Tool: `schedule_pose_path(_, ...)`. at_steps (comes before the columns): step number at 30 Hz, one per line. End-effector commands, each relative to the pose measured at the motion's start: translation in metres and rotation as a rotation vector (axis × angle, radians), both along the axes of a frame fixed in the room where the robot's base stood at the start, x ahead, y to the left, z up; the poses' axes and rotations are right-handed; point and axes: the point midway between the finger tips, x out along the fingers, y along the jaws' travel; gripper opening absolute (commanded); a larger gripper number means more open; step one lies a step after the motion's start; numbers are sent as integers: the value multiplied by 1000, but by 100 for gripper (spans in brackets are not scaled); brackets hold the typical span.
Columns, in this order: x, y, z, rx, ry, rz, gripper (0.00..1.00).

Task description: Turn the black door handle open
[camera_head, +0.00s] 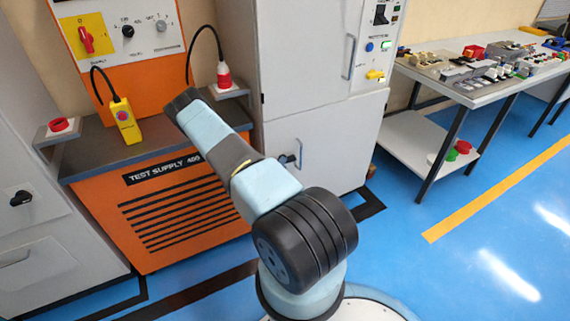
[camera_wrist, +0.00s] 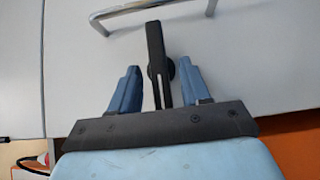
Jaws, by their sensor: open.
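In the camera_wrist view, a black door handle (camera_wrist: 157,50) on a pale grey cabinet door stands between the two blue fingers of my gripper (camera_wrist: 159,67). The fingers are apart, one on each side of the handle, with a visible gap to it on both sides. In the camera_head view, a black handle (camera_head: 288,159) shows on the lower door of the middle cabinet, beside my arm. Another black handle (camera_head: 20,198) is on the left cabinet. My gripper is hidden in the camera_head view.
A steel bar handle (camera_wrist: 130,12) lies close by at the top of the camera_wrist view. The orange test supply cabinet (camera_head: 165,215) stands between the grey cabinets. A workbench (camera_head: 480,95) is at right; the blue floor in front is clear.

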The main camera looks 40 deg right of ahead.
Motion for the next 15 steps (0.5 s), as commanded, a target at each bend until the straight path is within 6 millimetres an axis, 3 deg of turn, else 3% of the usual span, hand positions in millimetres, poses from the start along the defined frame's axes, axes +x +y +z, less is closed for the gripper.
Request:
schedule_pose_path(6,9,-15,0,0,0,-1,47)
schedule_pose_path(15,10,-17,0,0,1,0,47)
